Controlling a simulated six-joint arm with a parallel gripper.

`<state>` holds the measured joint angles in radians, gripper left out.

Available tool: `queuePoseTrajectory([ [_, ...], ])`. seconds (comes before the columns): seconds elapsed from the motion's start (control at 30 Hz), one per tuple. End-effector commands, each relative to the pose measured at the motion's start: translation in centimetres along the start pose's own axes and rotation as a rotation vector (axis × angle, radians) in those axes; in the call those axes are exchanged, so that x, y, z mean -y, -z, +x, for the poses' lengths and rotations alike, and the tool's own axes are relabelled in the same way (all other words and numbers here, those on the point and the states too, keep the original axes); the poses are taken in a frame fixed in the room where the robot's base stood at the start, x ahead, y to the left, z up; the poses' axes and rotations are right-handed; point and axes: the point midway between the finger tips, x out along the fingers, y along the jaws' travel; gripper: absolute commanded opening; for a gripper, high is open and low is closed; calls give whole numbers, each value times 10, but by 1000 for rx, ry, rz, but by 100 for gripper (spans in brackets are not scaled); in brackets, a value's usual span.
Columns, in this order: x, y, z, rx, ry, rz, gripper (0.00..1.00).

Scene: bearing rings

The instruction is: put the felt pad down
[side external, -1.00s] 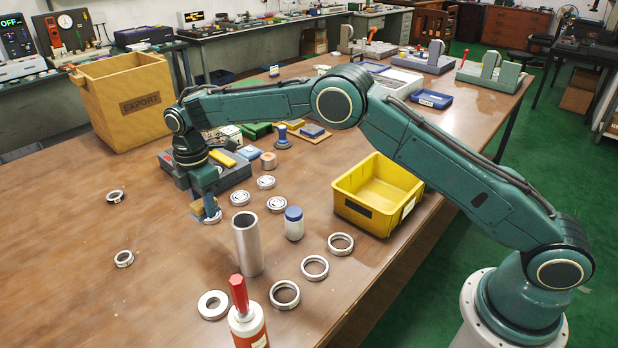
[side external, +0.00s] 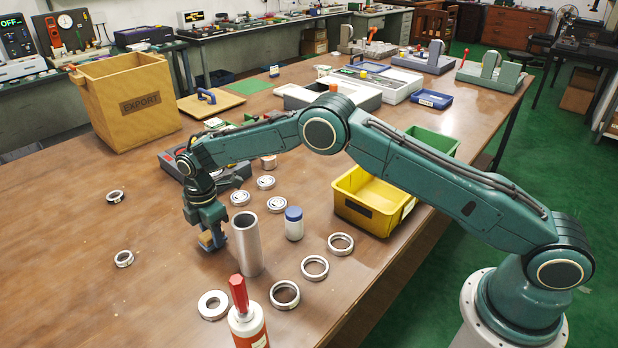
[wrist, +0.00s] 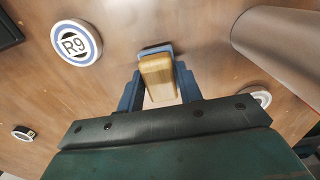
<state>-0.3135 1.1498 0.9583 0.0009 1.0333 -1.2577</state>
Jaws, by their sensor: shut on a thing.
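My gripper (side external: 212,242) is low over the brown table, just left of the upright steel tube. It is shut on a small wood-coloured block, which I take to be the felt pad (side external: 205,239). In the wrist view the pad (wrist: 158,80) sits between the two blue fingers (wrist: 158,92), with its wooden side towards the camera. A blue-grey edge shows at its far end. Its underside is hidden, and I cannot tell whether it touches the table.
The steel tube (side external: 247,246) stands close on the right, with a white jar (side external: 293,224) beyond. An R9 disc (wrist: 73,43) lies nearby. Several rings, a red-topped bottle (side external: 247,322) and a yellow bin (side external: 372,203) are around. The table left of my gripper is mostly clear.

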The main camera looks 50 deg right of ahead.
Motion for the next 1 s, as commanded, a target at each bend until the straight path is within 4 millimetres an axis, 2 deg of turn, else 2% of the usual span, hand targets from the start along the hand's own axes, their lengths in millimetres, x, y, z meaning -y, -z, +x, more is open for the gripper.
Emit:
queuePoseTrajectory([
  [0.13, 0, 0, 11, 0, 0, 0, 13],
  [0.57, 0, 0, 14, 0, -1, 0, 13],
  [0.6, 0, 0, 15, 0, -1, 0, 37],
  [0.7, 0, 0, 14, 0, -1, 0, 57],
  [1.0, 0, 0, 14, 0, -1, 0, 57],
])
